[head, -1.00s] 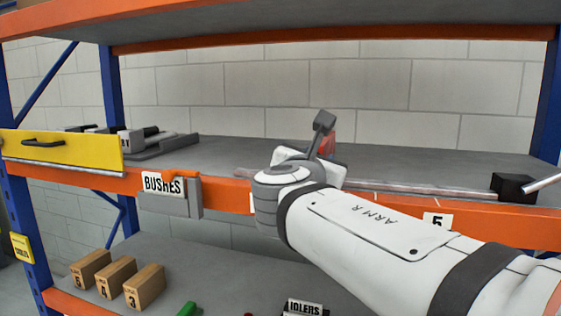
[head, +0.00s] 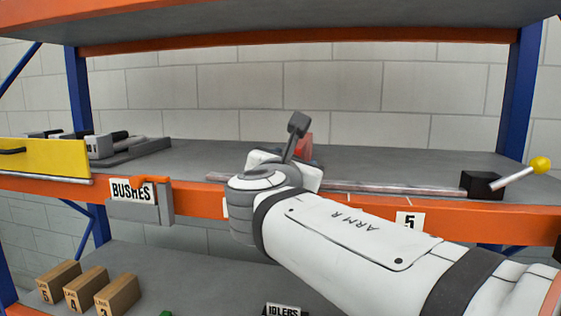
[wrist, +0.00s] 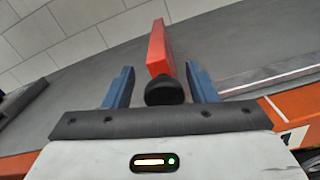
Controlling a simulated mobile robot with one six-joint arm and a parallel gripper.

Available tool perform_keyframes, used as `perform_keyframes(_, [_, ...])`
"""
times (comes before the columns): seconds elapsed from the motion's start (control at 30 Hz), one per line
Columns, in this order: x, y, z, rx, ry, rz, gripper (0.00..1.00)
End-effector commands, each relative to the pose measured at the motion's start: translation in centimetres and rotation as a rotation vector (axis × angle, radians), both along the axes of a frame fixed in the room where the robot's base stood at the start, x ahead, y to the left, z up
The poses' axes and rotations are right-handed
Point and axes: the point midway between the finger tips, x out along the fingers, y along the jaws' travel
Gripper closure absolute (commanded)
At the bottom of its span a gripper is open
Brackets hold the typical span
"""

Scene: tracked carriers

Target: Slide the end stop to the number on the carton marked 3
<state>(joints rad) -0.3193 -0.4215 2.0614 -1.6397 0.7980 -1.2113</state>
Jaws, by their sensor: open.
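The end stop is a red block (wrist: 158,48) with a black round knob (wrist: 165,91) in the wrist view. In the head view, a bit of the red block (head: 305,147) shows behind my wrist, by the rail (head: 395,188) on the shelf's front. My gripper (wrist: 159,66) is open, with one blue finger on each side of the knob; I cannot tell if they touch it. My arm hides the fingers in the head view. The carton marked 3 (head: 119,294) stands on the lower shelf, rightmost of three, its number partly cut off.
A "5" label (head: 408,220) is on the orange beam (head: 480,220); my arm covers other beam parts. A black block (head: 481,184) with a yellow-knobbed lever (head: 540,164) is at the rail's right. A BUSHES sign (head: 132,190) and yellow panel (head: 45,159) are left.

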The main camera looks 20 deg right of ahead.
Motion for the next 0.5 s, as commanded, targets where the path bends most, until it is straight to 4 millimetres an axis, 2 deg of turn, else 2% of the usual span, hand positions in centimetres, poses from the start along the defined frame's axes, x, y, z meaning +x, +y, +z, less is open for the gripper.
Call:
perform_keyframes(0.3, [-3.9,2.1,-0.1,0.003,-0.003,0.007,0.48])
perform_keyframes(0.5, [-5.7,3.1,-0.1,0.001,-0.002,0.005,0.48])
